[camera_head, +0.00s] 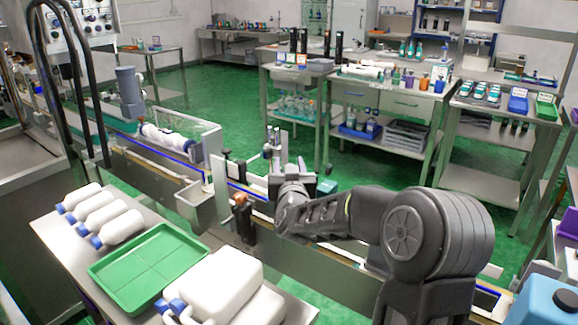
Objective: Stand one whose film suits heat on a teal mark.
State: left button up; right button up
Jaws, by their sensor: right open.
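My right arm reaches in from the lower right, and its gripper (275,150) is over the conveyor line at the middle of the view. It is open; nothing can be made out between its fingers. Several white bottles with blue caps (101,213) lie on the steel table at the left. A white bottle with a blue band (168,137) lies on the conveyor line, left of the gripper and apart from it. A small teal patch (326,186) shows just right of the gripper; I cannot tell whether it is a mark. Film type on the bottles cannot be read. My left gripper is not in view.
A green tray (148,268) and large white jugs (222,283) sit on the steel table (52,232). A metal bin (193,203) is fixed to the conveyor's near side. Benches with bottles and trays (388,95) stand behind. Green floor between is clear.

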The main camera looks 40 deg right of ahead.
jog(key=shift+r, duration=0.1)
jog(key=v, duration=1.2)
jog(key=shift+b, duration=0.35)
jog(key=shift+r, duration=0.2)
dwell(0.9)
